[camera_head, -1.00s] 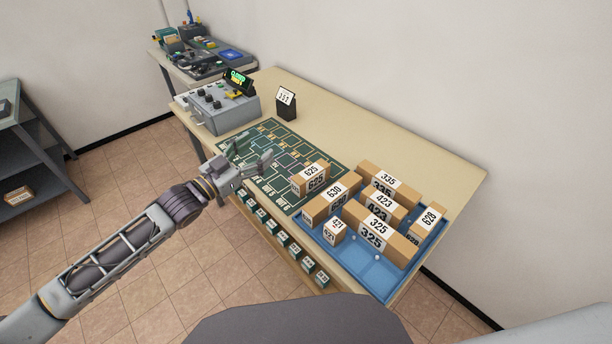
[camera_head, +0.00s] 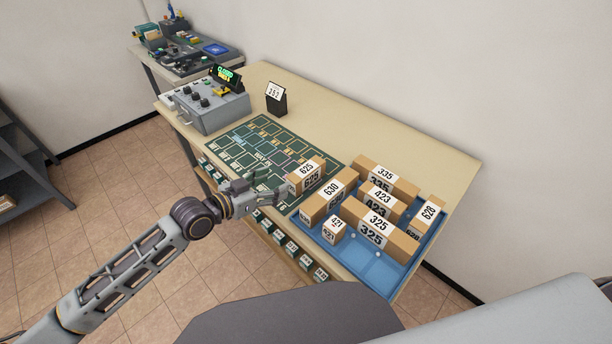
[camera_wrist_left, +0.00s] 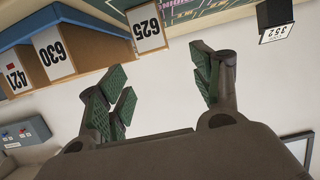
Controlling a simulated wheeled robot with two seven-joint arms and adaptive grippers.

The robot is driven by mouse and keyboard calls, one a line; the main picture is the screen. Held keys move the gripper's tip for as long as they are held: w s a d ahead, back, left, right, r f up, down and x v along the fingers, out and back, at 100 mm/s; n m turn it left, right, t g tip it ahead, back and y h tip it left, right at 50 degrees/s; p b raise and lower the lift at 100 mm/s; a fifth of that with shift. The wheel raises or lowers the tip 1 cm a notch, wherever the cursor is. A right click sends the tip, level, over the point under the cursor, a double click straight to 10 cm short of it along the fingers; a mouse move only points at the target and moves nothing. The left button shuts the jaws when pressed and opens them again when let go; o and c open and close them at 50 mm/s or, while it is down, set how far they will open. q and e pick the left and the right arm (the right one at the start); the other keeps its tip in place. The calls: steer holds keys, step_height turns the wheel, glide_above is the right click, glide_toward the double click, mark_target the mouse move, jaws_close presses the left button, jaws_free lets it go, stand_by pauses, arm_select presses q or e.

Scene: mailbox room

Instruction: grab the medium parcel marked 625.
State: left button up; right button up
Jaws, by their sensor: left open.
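The parcel marked 625 (camera_head: 307,176) is a brown box with white labels, standing on the green mat (camera_head: 236,141) at the left edge of the blue tray. It also shows at the top of the left wrist view (camera_wrist_left: 147,27). My left gripper (camera_head: 279,190) is open and empty, just left of the parcel and close to it. In the left wrist view its green-padded fingers (camera_wrist_left: 160,85) are spread apart with nothing between them. The parcel lies beyond the fingertips. My right gripper is not in view.
The blue tray (camera_head: 376,272) holds several parcels, with the parcel marked 630 (camera_head: 328,196) close to 625. A black number stand (camera_head: 276,101) and a grey control box (camera_head: 210,106) stand farther back. The table's back strip (camera_head: 350,125) is clear.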

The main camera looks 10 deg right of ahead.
mark_target(299, 172)
arm_select(q)
steer(key=shift+x, duration=2.75)
steer(key=shift+w+d+f, duration=0.2)
steer(key=shift+w+d, duration=0.2)
steer(key=shift+d, duration=0.15)
steer(key=shift+x, duration=0.8)
steer(key=shift+d+f, duration=0.1)
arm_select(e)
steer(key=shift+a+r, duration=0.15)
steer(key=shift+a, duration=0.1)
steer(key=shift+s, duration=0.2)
